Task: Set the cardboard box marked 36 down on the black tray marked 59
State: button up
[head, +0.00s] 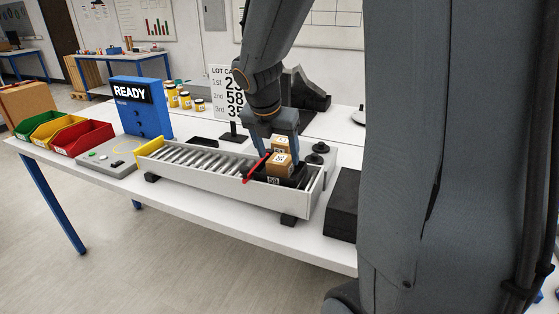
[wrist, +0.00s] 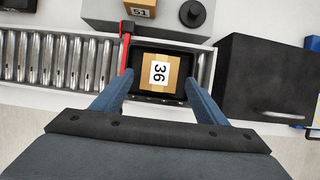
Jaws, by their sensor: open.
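The cardboard box marked 36 (wrist: 160,72) sits inside the black tray marked 59 (wrist: 143,93), with dark tray floor showing around it. The box also shows in the head view (head: 279,167), and the tray's 59 label faces front (head: 273,180). The tray stands at the right end of the roller conveyor (head: 190,158). My gripper (wrist: 156,85) is open above the tray, one finger on each side of the box, with gaps between the fingers and the box. In the head view my gripper (head: 280,148) comes down from above.
A red bar (wrist: 125,45) crosses the conveyor just left of the tray. A box marked 51 (wrist: 140,8) and a black knob (wrist: 193,13) stand behind it. A black block (wrist: 262,78) is to the right. A blue READY panel (head: 140,105) stands at the left.

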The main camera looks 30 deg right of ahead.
jog(key=v, duration=0.7)
jog(key=s+a+f+m+y, duration=0.1)
jog(key=s+a+f+m, duration=0.2)
jog(key=m, duration=0.5)
jog(key=s+a+f+m+y, duration=0.1)
jog(key=s+a+f+m, duration=0.3)
jog(key=f+m, duration=0.3)
jog(key=s+a+f+m+g+y, duration=0.1)
jog(key=s+a+f+m, duration=0.3)
jog(key=m, duration=0.6)
jog(key=shift+s+f+m+y, duration=0.3)
jog(key=shift+s+f, duration=0.25)
jog(key=shift+f, duration=0.25)
jog(key=shift+a, duration=0.1)
